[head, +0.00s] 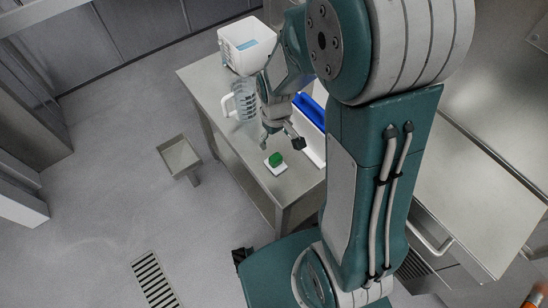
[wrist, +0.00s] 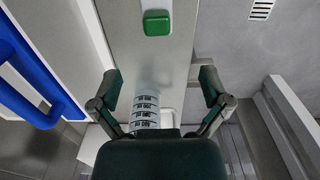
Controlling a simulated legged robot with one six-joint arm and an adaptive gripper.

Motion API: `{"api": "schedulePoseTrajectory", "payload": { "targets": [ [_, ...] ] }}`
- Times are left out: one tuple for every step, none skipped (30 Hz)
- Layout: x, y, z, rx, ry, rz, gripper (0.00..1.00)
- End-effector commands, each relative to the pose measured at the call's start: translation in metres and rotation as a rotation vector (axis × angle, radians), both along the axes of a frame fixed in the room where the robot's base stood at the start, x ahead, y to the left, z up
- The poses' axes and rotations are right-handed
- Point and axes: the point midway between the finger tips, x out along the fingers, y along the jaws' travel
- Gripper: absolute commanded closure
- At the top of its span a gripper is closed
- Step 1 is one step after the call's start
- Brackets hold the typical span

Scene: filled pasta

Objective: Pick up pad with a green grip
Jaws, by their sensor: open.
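The pad (head: 276,170) is a small white square with a green grip (head: 275,159) on top. It lies flat near the edge of the steel table. In the wrist view the green grip (wrist: 157,27) shows near the top centre, beyond my fingertips. My gripper (head: 281,143) is open and empty, and appears close to the pad and above table level, with no visible contact. In the wrist view my gripper (wrist: 159,85) has its two fingers spread wide, with the green grip between their lines but farther up the picture.
A clear measuring jug (head: 243,99) and a white bin (head: 247,44) stand farther back on the table (head: 255,186). A blue-and-white object (head: 310,112) lies right of my gripper, and its blue part (wrist: 24,78) shows at left in the wrist view. Table left of the pad is bare.

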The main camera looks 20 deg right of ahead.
Motion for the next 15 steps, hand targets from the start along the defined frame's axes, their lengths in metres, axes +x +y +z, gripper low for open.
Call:
{"api": "schedulePoseTrajectory", "payload": {
  "targets": [
    [0.000, 0.001, -0.006, 0.000, 0.009, 0.005, 0.03],
    [0.001, 0.001, -0.008, -0.001, 0.011, 0.008, 0.03],
    [0.001, 0.001, -0.011, -0.001, 0.015, 0.010, 0.03],
    [0.001, 0.001, -0.014, -0.001, 0.015, 0.011, 0.03],
    [0.001, 0.002, -0.018, -0.002, 0.016, 0.011, 0.03],
    [0.001, 0.002, -0.024, -0.002, 0.018, 0.011, 0.03],
    [0.001, 0.002, -0.029, -0.002, 0.018, 0.011, 0.03],
    [0.001, 0.002, -0.034, -0.003, 0.019, 0.011, 0.03],
    [0.000, 0.002, -0.041, -0.003, 0.019, 0.011, 0.03],
    [0.001, 0.002, -0.045, -0.002, 0.018, 0.011, 0.03],
    [0.001, 0.002, -0.050, -0.002, 0.018, 0.011, 0.03],
    [0.001, 0.002, -0.054, -0.003, 0.018, 0.010, 0.03],
    [0.001, 0.002, -0.058, -0.003, 0.017, 0.010, 0.03],
    [0.001, 0.002, -0.060, -0.002, 0.016, 0.010, 0.03],
    [0.001, 0.002, -0.063, -0.002, 0.016, 0.010, 0.03]
  ]
}}
